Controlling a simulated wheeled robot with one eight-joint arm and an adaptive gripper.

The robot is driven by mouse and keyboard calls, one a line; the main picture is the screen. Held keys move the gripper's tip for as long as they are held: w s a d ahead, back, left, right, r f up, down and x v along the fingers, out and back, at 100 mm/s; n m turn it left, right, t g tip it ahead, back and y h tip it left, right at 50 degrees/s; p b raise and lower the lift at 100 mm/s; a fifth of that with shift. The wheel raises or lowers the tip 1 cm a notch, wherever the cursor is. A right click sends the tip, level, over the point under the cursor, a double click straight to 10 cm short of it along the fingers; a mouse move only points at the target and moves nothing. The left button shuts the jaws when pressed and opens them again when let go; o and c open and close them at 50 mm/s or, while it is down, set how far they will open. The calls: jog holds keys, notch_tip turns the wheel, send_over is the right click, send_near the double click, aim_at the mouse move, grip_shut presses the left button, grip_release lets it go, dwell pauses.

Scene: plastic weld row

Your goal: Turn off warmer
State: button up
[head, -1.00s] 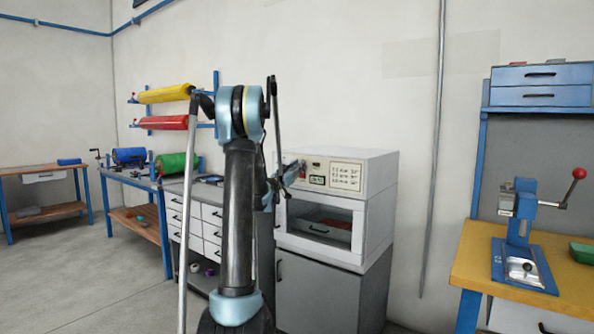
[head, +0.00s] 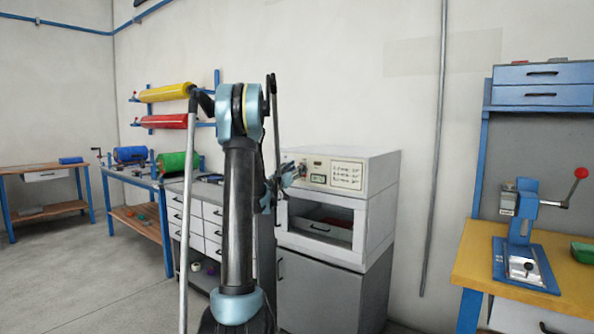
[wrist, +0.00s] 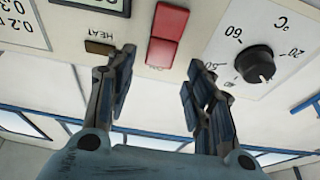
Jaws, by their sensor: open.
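The warmer (head: 372,172) is a white box with a control panel and an open-fronted chamber, standing on a grey cabinet. In the wrist view its panel shows a red rocker switch (wrist: 169,22), a dark HEAT lamp (wrist: 98,47) and a black temperature dial (wrist: 255,64). My gripper (wrist: 161,60) is open and empty, with one finger on each side of the switch in that view; contact cannot be told. In the head view my gripper (head: 285,178) is at the panel's left part and hides it.
A grey cabinet (head: 308,295) stands under the warmer. A drawer unit (head: 198,222) is to its left. A yellow-topped bench (head: 470,262) with a blue lever press (head: 522,240) is at the right. Open floor lies at the left.

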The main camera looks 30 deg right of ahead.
jog(key=v, duration=1)
jog(key=shift+a, duration=0.15)
jog(key=shift+f, duration=0.1)
jog(key=s+a+f+n+g+y, duration=0.2)
jog(key=s+a+f+n+y, duration=0.2)
jog(key=s+a, duration=0.8)
jog(key=s+a+f+n+g+y, duration=0.2)
jog(key=s+a+f+n+y, duration=0.3)
jog(key=s+a+f+y, duration=0.4)
jog(key=s+a+f+n+g+y, duration=0.2)
jog(key=s+a+f+n+y, duration=0.2)
jog(key=s+a+f+y, duration=0.3)
jog(key=s+a+f, duration=0.5)
jog(key=s+a, duration=0.4)
jog(key=a, duration=0.4)
jog(key=shift+s+f+n, duration=0.2)
jog(key=shift+f+n, duration=0.05)
jog(key=shift+n, duration=0.05)
